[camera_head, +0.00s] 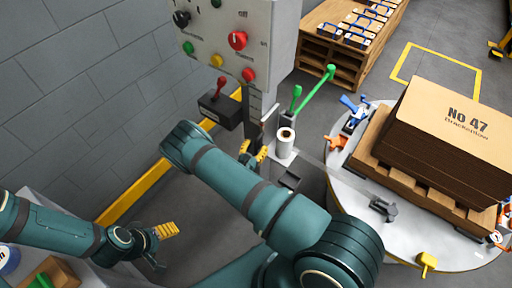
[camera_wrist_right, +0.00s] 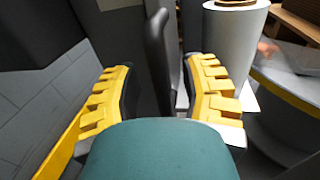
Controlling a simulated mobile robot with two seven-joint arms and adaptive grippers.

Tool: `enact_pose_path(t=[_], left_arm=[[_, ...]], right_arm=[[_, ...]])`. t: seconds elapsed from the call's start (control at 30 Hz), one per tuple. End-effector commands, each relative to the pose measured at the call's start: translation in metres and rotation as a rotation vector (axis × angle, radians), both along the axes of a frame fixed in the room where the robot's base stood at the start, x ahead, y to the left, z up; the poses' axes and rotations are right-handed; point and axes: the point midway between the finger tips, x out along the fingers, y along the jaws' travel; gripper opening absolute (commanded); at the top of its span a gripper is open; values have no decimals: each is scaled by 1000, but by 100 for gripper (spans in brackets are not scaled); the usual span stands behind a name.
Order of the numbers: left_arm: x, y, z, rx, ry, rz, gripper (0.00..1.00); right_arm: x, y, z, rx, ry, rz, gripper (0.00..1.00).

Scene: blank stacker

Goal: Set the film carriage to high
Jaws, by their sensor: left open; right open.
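The film carriage carries a white film roll (camera_head: 285,142) and sits low beside the grey mast (camera_head: 256,112); the roll also shows at the upper right of the right wrist view (camera_wrist_right: 234,40). My right gripper (camera_head: 253,154) is open just left of the roll. In the right wrist view its yellow fingers (camera_wrist_right: 160,95) stand on either side of a dark upright handle (camera_wrist_right: 157,60), with gaps visible; I cannot tell whether they touch it. My left gripper (camera_head: 157,238) is open and empty at the lower left, far from the carriage.
A control panel (camera_head: 223,40) with knobs and buttons stands above a black box with a red lever (camera_head: 220,86). Green handles (camera_head: 318,88) rise behind the roll. A wall is at left.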

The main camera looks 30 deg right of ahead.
Motion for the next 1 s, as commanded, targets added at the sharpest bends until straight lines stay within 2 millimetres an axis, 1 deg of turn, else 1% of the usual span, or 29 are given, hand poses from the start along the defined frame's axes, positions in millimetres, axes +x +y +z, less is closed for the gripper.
enact_pose_path(t=[0.03, 0.07, 0.1, 0.17, 0.43, 0.57, 0.67, 1.0], left_arm=[[0, 0, 0, 0, 0, 0, 72], [0, 0, 0, 0, 0, 0, 72], [0, 0, 0, 0, 0, 0, 72], [0, 0, 0, 0, 0, 0, 72], [0, 0, 1, 0, 1, 0, 72], [-1, 0, 9, -1, 3, 0, 72], [-3, 0, 20, -1, 8, -2, 72], [-10, -1, 66, -5, 24, -4, 72]], right_arm=[[0, 0, 0, 0, 0, 0, 46], [0, 0, 0, 0, 0, 0, 36], [0, 0, 0, 0, 0, 0, 22], [0, 0, 0, 0, 0, 0, 1], [0, 0, 2, 0, 0, 0, 0], [0, 0, 13, -2, -1, 0, 0], [0, 1, 28, -2, -2, 0, 0], [0, 1, 92, -3, -3, 1, 0]])
